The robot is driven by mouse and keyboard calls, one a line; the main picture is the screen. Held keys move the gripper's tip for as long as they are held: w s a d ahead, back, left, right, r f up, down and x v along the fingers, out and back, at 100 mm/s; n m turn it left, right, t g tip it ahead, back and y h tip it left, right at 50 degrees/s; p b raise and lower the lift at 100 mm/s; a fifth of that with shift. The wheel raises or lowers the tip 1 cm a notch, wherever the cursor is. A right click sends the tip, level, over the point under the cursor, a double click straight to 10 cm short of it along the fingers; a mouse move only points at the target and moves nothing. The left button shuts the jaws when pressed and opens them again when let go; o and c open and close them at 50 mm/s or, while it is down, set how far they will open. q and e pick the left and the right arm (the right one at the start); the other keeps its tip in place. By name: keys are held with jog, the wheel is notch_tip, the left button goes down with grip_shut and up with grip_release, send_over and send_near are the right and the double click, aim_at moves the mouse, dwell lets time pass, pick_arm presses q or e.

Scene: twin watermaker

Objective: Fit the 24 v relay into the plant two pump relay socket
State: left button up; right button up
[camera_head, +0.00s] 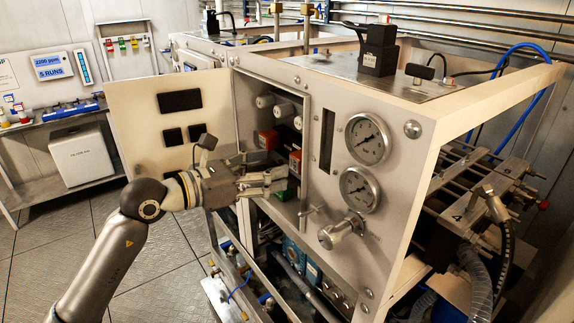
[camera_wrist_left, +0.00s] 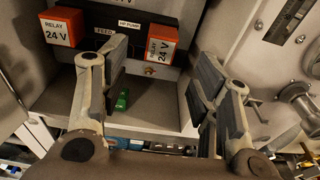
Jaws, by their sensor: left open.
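Two orange relays marked 24 V show in the left wrist view. The left relay (camera_wrist_left: 62,28) sits high at the left of the open control box, and the right relay (camera_wrist_left: 161,46) sits beside the HP PUMP label (camera_wrist_left: 130,26). In the head view they are the left relay (camera_head: 268,139) and the right relay (camera_head: 295,161). My left gripper (camera_head: 278,180) is open at the box mouth, below the relays. In the left wrist view its fingers (camera_wrist_left: 160,62) are spread either side of the right relay, with nothing held. I cannot tell which socket is plant two's. My right gripper is not in view.
The box door (camera_head: 165,125) stands open at the left. A small green object (camera_wrist_left: 122,99) lies low inside the box. Two gauges (camera_head: 368,139) and a valve handle (camera_head: 342,232) stick out at the right. Open floor (camera_head: 160,255) lies left of the frame.

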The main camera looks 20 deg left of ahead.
pick_arm(q)
jog(key=shift+v, duration=2.2)
jog(key=shift+f, duration=0.15)
